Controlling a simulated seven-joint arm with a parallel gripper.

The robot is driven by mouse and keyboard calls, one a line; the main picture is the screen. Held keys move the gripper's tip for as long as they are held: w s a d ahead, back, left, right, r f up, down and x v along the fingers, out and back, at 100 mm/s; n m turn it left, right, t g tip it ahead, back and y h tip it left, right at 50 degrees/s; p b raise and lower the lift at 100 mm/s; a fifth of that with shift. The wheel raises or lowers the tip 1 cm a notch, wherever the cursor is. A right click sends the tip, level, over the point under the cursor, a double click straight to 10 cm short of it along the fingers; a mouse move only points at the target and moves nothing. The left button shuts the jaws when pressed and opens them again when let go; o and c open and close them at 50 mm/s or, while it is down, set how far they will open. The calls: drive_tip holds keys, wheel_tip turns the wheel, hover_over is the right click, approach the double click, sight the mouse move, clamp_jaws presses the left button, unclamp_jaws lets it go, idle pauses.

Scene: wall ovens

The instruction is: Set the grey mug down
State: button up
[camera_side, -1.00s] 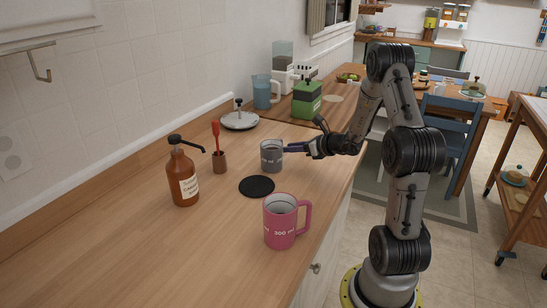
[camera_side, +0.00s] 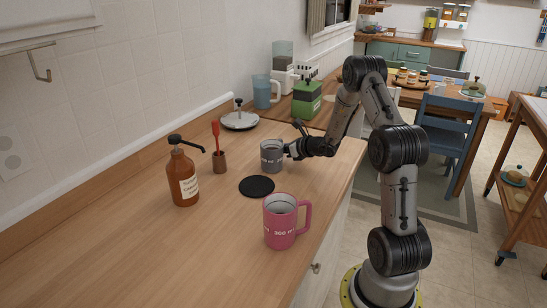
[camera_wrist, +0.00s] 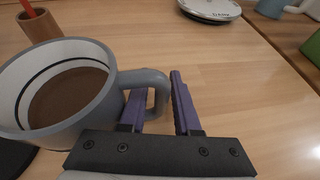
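The grey mug (camera_side: 271,157) stands upright on the wooden counter, just behind the round black coaster (camera_side: 257,186). In the wrist view the grey mug (camera_wrist: 60,95) is at the left, with brown drink inside and its handle pointing to my gripper. My gripper (camera_side: 290,149) is at the mug's right side. In the wrist view its two purple fingers (camera_wrist: 158,95) are apart, one on each side of the handle's outer bar, with wood showing between them. A sliver of the coaster shows at the lower left there.
A pink mug (camera_side: 281,222) stands in front near the counter's edge. A brown pump bottle (camera_side: 183,176), a small pot with a red utensil (camera_side: 219,161) and a kitchen scale (camera_side: 239,120) stand to the left and behind. The left front counter is clear.

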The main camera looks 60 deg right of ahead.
clamp_jaws()
drive_tip(key=shift+r, duration=0.15)
idle(1.1)
